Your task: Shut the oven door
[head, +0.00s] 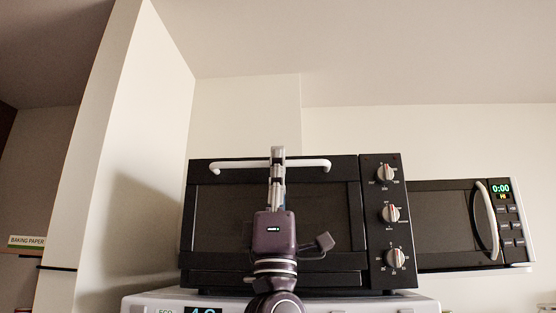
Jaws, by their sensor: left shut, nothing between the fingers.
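The black toaster oven (210,232) stands in the middle of the head view, on top of a white appliance. Its dark-windowed door (325,215) stands upright, flush with the front or very close to it; I cannot tell whether a small gap is left. The white bar handle (312,164) runs along the door's top. My left gripper (278,152) points upward in front of the door, shut and empty. Its fingertips overlap the middle of the handle in the picture; I cannot tell whether they touch it. My right gripper is out of view.
Three knobs (390,213) line the oven's right panel. A black microwave (445,220) stands close on the right, its clock reading 0:00. The white appliance (150,302) below has a lit display. A pale wall panel (115,150) rises on the left.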

